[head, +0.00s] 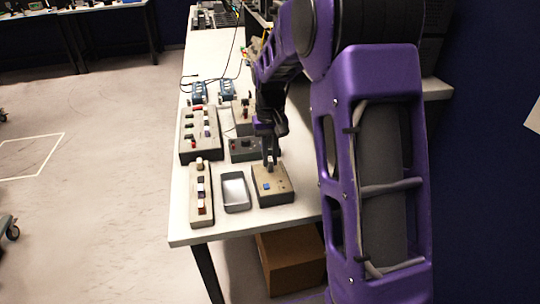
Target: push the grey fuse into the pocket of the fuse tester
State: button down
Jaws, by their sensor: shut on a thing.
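My gripper (270,161) points down at the far edge of a small tan box with a dark base (275,198). This box, which looks like the fuse tester, has a blue square on its top and stands near the table's front right corner. The gripper is shut on a small grey piece, which I take to be the grey fuse; the fingers hide most of it. The pocket is too small or hidden to make out. I cannot tell whether the fuse touches the box or is partly in it.
An empty metal tray (236,209) lies just left of the tester. A long block with several coloured pieces (201,213) stands further left. A larger panel (186,151) and a green-grey box (243,155) stand behind. My arm covers the table's right side.

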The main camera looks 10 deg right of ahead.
aim_at(270, 159)
jog(key=shift+f+b, duration=0.3)
jog(key=shift+f, duration=0.3)
jog(key=c, duration=0.8)
grip_release()
jog(key=shift+r, duration=0.15)
notch_tip(270, 159, up, 17)
jog(key=shift+r+p, duration=0.1)
jog(key=shift+p, duration=1.05)
